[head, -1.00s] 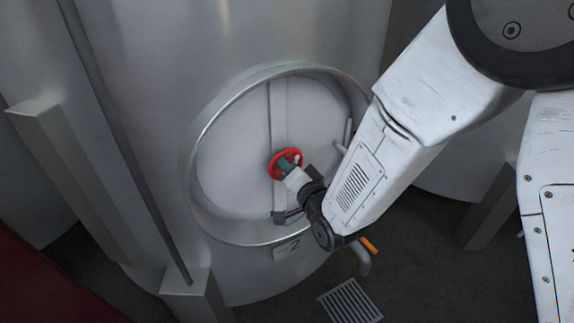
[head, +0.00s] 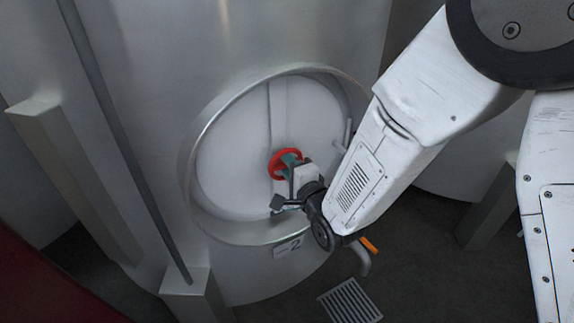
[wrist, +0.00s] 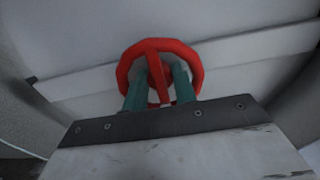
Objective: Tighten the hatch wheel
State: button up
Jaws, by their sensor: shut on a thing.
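The red hatch wheel (head: 276,164) sits at the middle of the round pale hatch door (head: 230,160) of the steel tank. In the wrist view the wheel (wrist: 192,53) shows as a red ring with a spoke running down between my two teal fingertips. My gripper (head: 291,158) reaches the wheel from the lower right. Its fingers (wrist: 158,86) are shut on the wheel, one on each side of the spoke. The fingertips are partly hidden behind the rim and spoke.
A raised metal collar (head: 197,135) rings the hatch. A plate marked 2 (head: 288,247) is below it. An outlet pipe with an orange handle (head: 368,244) stands at lower right, above a floor grate (head: 350,301). Steel legs (head: 75,180) stand at left.

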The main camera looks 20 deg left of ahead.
dwell(0.4)
jog(key=o, duration=1)
jog(key=v, duration=0.8)
